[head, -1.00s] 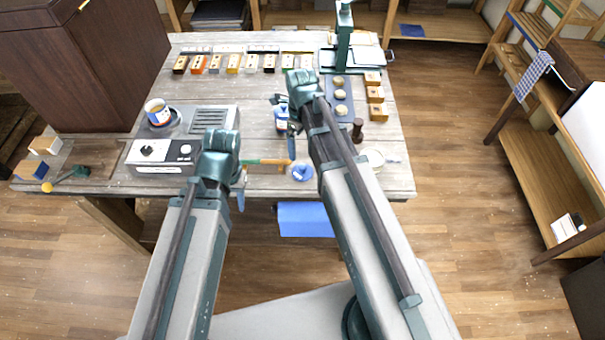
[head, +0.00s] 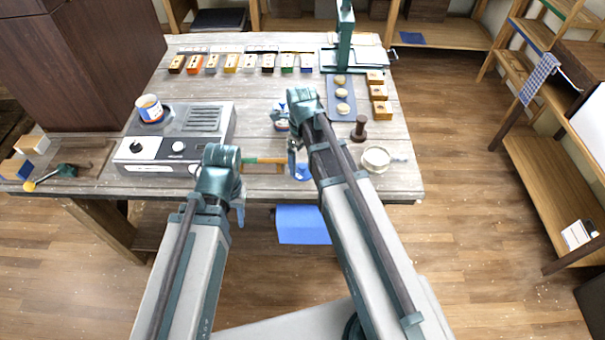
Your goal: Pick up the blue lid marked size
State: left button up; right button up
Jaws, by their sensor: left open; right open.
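A small round blue thing (head: 303,173), which looks like the blue lid, lies near the front edge of the table. Its marking is too small to read. My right gripper (head: 293,166) is open, pointing down just left of it and hiding part of it in the head view. I cannot tell whether they touch. A blue-and-white item (head: 281,117), perhaps a jar, stands farther back, left of my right wrist. My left gripper (head: 239,208) is open and empty at the table's front edge, left of the blue thing.
An orange-and-green handled tool (head: 265,161) lies between my grippers. A dark knob (head: 359,128) and a white dish (head: 376,158) are right. Several coloured blocks (head: 232,63) line the back.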

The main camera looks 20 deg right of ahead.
aim_at(302, 165)
notch_tip(302, 165, down, 4)
jog(key=b, duration=0.3)
jog(key=shift+r, duration=0.1)
jog(key=shift+c, duration=0.2)
jog(key=c, duration=1)
jog(key=shift+c, duration=0.2)
jog(key=shift+r, duration=0.1)
